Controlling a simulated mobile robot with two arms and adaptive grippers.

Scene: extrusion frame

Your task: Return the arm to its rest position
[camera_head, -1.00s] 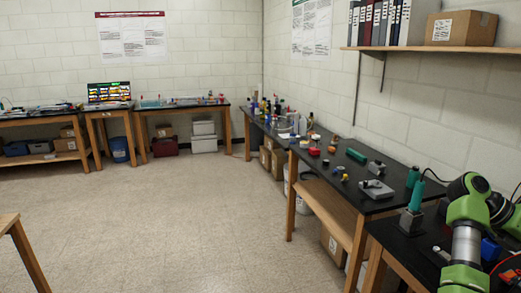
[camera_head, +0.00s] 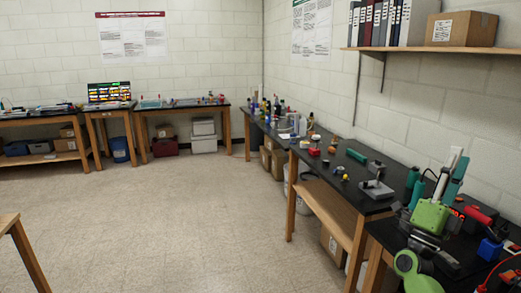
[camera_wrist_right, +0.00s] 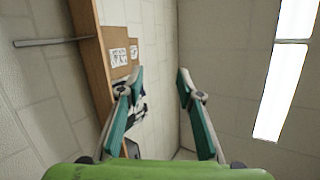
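My right gripper (camera_head: 453,170) is at the lower right of the head view, above the near black-topped bench. Its green palm shows below and its fingers point up. In the right wrist view the two teal-and-grey fingers of the right gripper (camera_wrist_right: 159,80) stand apart with nothing between them. Beyond them are the wall, the underside of the wooden shelf and a ceiling light. My left gripper is not in view.
The wooden shelf (camera_head: 425,49) with binders and a cardboard box (camera_head: 462,28) hangs on the right wall. The floor (camera_head: 190,220) in the middle is clear.

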